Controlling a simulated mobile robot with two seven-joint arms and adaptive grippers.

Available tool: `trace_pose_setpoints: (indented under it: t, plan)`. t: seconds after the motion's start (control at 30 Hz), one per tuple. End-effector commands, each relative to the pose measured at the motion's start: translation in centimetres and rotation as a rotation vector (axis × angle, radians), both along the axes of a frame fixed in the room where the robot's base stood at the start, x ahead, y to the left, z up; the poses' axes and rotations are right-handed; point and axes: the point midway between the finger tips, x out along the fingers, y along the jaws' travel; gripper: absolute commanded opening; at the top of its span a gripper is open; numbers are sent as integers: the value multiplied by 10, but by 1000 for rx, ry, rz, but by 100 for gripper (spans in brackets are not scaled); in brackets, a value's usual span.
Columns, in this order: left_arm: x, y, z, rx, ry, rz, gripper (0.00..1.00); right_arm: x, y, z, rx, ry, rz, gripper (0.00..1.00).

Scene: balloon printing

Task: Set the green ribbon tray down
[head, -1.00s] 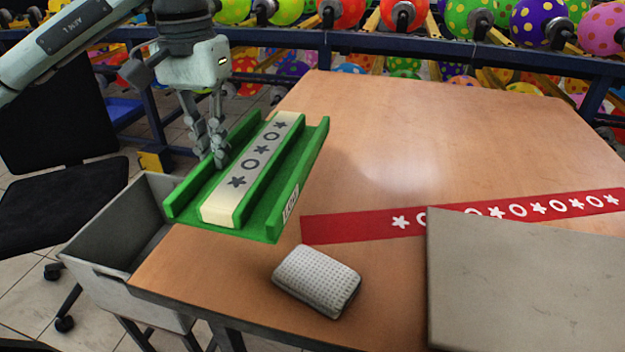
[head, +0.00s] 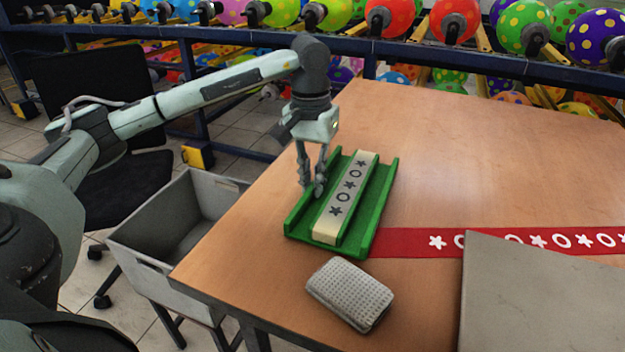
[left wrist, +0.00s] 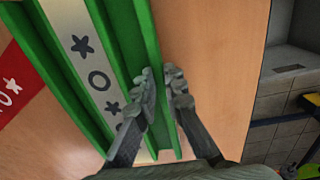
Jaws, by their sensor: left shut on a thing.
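The green tray (head: 372,222) is a long channel with raised walls. A cream strip (head: 346,197) with dark stars and rings lies along its middle. My left gripper (head: 314,189) is shut on the tray's left wall in the head view. The left wrist view shows its fingers (left wrist: 162,82) on either side of the green tray wall (left wrist: 142,40). The tray is level over the left part of the table and covers the left end of a red ribbon (head: 405,243). I cannot tell whether its underside touches the table. My right gripper is not in view.
A white textured block (head: 349,293) sits just in front of the tray on the wooden table (head: 470,150). A grey panel (head: 545,300) covers the front right. A grey bin (head: 150,222) stands off the left edge. The table's far part is clear.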

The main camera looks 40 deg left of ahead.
Motion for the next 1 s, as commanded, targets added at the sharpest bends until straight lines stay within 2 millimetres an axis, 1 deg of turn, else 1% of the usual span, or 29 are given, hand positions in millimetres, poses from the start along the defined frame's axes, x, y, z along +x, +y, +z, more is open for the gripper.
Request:
trace_pose_setpoints:
  t: [0.3, 0.4, 0.43, 0.57, 0.83, 0.93, 0.97, 1.0]
  plan:
    - [1, 0, -3, -1, -4, 0, 0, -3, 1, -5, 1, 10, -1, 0]
    - [1, 0, -4, -1, -4, 0, 0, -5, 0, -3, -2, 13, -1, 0]
    - [0, 0, -4, 0, -2, 0, 13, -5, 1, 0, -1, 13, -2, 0]
    - [0, 0, -4, 0, -2, 0, 30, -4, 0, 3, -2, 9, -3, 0]
    - [0, 0, -3, 0, -2, 0, 31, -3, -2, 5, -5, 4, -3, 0]
    - [0, 0, 0, 0, -2, 0, 31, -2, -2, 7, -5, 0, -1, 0]
    - [0, 0, 2, 0, -3, 0, 31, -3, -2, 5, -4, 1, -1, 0]
    - [1, 0, 5, -1, -4, 0, 31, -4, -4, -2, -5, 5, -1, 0]
